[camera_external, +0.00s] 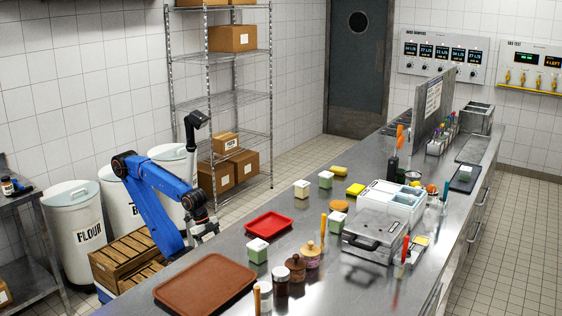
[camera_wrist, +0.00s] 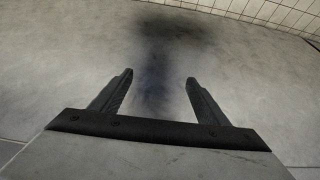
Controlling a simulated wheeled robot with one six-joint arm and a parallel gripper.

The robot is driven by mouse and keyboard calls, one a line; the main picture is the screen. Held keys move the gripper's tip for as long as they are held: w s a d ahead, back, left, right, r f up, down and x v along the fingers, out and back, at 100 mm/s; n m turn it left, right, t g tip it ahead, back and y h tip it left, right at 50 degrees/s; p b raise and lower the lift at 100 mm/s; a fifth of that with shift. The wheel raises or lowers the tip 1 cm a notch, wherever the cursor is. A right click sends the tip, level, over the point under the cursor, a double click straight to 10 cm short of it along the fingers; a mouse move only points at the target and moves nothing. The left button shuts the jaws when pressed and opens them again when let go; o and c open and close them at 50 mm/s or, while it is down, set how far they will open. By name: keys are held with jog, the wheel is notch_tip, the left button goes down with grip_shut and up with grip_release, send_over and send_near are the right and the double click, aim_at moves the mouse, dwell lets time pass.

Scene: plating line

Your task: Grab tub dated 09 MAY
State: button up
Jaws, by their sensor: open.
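Several small pale tubs with greenish sides stand on the steel counter in the external view. One tub (camera_external: 257,250) is near the red tray, one (camera_external: 337,224) is mid-counter, and two more, a tub (camera_external: 301,189) and another tub (camera_external: 326,179), stand farther back. Their dates are too small to read, so I cannot tell which is 09 MAY. My gripper (camera_external: 206,234) is at the counter's left edge, left of the tubs. In the wrist view my gripper (camera_wrist: 160,80) is open and empty over a bare grey surface.
A red tray (camera_external: 269,225) and a brown tray (camera_external: 174,290) lie on the near counter. Jars (camera_external: 295,267) stand beside the nearest tub. A metal box with a handle (camera_external: 372,240) and white bins (camera_external: 391,200) fill the right side. Wooden crates (camera_external: 125,262) are beside my arm.

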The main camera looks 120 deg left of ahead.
jog(key=w+a+r+n+g+y, duration=0.1)
jog(key=r+n, duration=0.1)
jog(key=r, duration=0.6)
jog(key=w+a+r+n+g, duration=0.1)
jog(key=w+r+n, duration=0.1)
jog(key=r, duration=0.7)
jog(key=w+a+r+n+g+y, duration=0.1)
jog(key=r+n, duration=0.1)
jog(key=r, duration=0.6)
jog(key=w+a+r+n+g, duration=0.1)
jog(key=w+a+r+n, duration=0.4)
jog(key=w+a+r, duration=0.6)
jog(key=w+a+r+n+h, duration=0.1)
jog(key=w+a+n, duration=0.1)
jog(key=a, duration=0.8)
jog(key=w+a+r+n, duration=0.1)
jog(key=w+a+n, duration=0.1)
jog(key=a, duration=0.7)
jog(key=n+h, duration=0.1)
jog(key=n, duration=0.1)
send_over(302, 183)
jog(key=shift+g, duration=0.4)
jog(key=f, duration=1.2)
jog(key=shift+w+a, duration=0.15)
jog(key=shift+w, duration=0.25)
jog(key=shift+s+f, duration=0.2)
jog(key=shift+f, duration=1.2)
jog(key=shift+s+f, duration=0.15)
jog(key=shift+f, duration=1.25)
